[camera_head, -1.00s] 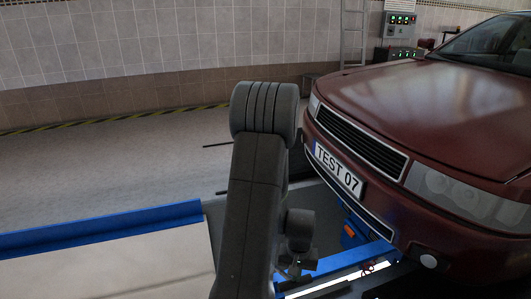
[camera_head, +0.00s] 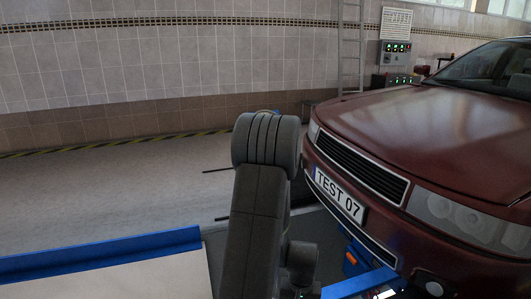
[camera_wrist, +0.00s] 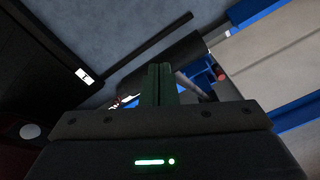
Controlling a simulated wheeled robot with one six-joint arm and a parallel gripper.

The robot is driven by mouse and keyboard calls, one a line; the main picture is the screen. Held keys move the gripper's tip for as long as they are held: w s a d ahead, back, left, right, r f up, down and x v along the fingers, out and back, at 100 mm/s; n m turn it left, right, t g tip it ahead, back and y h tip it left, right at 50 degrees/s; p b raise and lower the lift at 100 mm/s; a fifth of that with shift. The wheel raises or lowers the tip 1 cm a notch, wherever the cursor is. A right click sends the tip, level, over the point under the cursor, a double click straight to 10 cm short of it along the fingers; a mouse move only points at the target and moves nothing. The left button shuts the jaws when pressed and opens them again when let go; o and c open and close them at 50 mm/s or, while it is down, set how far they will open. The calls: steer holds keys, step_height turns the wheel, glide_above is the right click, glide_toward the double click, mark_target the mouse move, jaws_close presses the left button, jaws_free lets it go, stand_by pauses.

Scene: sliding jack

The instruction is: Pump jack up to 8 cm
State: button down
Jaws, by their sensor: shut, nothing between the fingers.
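The front of a dark red car (camera_head: 410,150) with the plate TEST 07 fills the right of the head view. Blue metal with an orange patch (camera_head: 352,259), possibly part of the jack, shows under its bumper, mostly hidden. In the wrist view, my gripper (camera_wrist: 161,68) is shut, its fingers together and empty. Blue parts (camera_wrist: 200,72) lie just beyond the fingertips to the right, partly covered by a dark cylindrical piece (camera_wrist: 172,58). I cannot tell if the fingers touch them. No jack handle or height reading can be made out clearly. My arm hides the gripper in the head view.
A blue rail (camera_head: 100,253) edges a pale platform (camera_head: 110,280) at lower left. A blue beam (camera_head: 360,282) lies under the car's front. Open grey floor (camera_head: 110,190) stretches to the tiled wall. A control box (camera_head: 395,52) and a ladder stand at the back.

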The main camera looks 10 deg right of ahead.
step_height(320, 180, down, 6)
steer(key=s+b, duration=0.2)
steer(key=b, duration=0.2)
steer(key=shift+s, duration=0.4)
steer(key=shift+d, duration=0.1)
steer(key=shift+f+b, duration=0.1)
steer(key=shift+b, duration=0.25)
step_height(320, 180, down, 7)
steer(key=s+b, duration=0.2)
steer(key=b, duration=0.4)
steer(key=w+r+p, duration=0.2)
steer(key=r+p, duration=0.2)
steer(key=r, duration=0.1)
steer(key=w+r+p, duration=0.2)
steer(key=r+p, duration=0.2)
steer(key=r, duration=0.1)
steer(key=w+r+p, duration=0.2)
steer(key=r+p, duration=0.2)
steer(key=r, duration=0.1)
steer(key=shift+a, duration=0.2)
steer(key=shift+f, duration=0.1)
